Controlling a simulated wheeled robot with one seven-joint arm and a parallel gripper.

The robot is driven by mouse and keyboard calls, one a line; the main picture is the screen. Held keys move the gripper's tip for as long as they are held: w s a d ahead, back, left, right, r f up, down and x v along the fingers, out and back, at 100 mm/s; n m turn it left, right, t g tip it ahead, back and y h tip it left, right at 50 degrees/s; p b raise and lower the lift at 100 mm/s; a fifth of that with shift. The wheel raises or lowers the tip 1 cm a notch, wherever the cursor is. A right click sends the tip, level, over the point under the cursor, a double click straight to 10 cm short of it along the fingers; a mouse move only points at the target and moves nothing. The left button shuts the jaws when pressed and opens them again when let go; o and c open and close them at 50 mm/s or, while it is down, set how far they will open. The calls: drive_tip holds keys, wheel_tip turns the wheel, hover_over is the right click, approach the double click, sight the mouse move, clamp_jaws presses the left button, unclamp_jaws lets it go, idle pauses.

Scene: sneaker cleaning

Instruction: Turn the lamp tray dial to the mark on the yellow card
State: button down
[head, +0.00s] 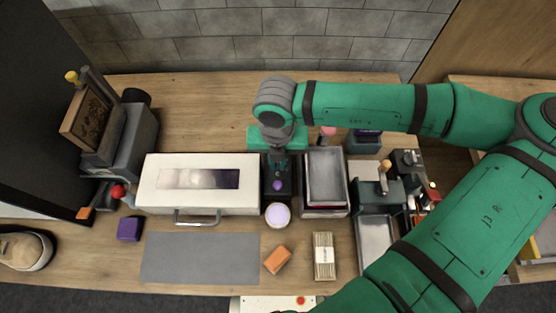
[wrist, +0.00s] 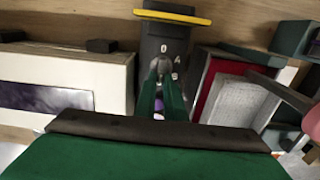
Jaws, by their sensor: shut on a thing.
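The dial block (wrist: 148,38) is dark grey with pale marks; a 0 is readable near its top and other marks run down its right side. My gripper (wrist: 162,98) points down at it, its green fingers closed around the small purple dial knob (wrist: 158,104), which also shows below the gripper in the head view (head: 277,185). The fingers hide most of the knob, and its pointer cannot be seen. A yellow strip (wrist: 172,16), perhaps the card, lies across the block's top; no mark on it can be read. The white box (head: 155,193) with a dark-to-pale window stands left of the block.
A grey tray (head: 325,175) stands close on the right. A round pale jar (head: 278,214) is just in front. An orange block (head: 277,260), a bundle of sticks (head: 323,255) and a grey mat (head: 200,257) lie nearer. The table behind the white box is clear.

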sight(278, 165)
drive_tip(key=c, duration=1.8)
unclamp_jaws()
drive_tip(key=shift+c, duration=0.2)
drive_tip(key=shift+r, duration=0.1)
wheel_tip(278, 165, up, 11)
drive_tip(key=shift+f, duration=0.2)
